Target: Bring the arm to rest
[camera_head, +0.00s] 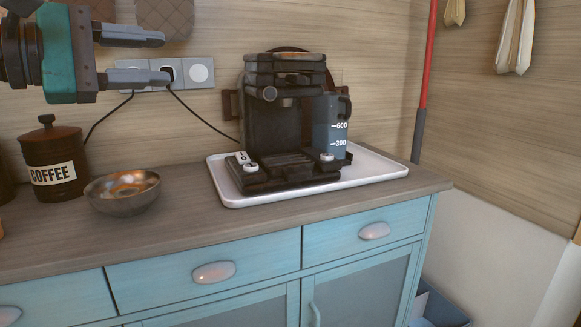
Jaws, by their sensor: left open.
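My left gripper (152,57) comes in from the upper left, with a teal and dark body and two grey fingers pointing right. The fingers are apart, with nothing between them. It is in the air in front of the wall, above the coffee canister and the bowl in the picture, touching neither. My right gripper is not in view.
A dark coffee machine (272,130) stands on a white tray (375,172) on the wooden counter (185,222). A coffee canister (60,165) and a metal bowl (122,200) stand at left. Cables hang from the wall socket (199,73). Blue drawers (215,250) are below.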

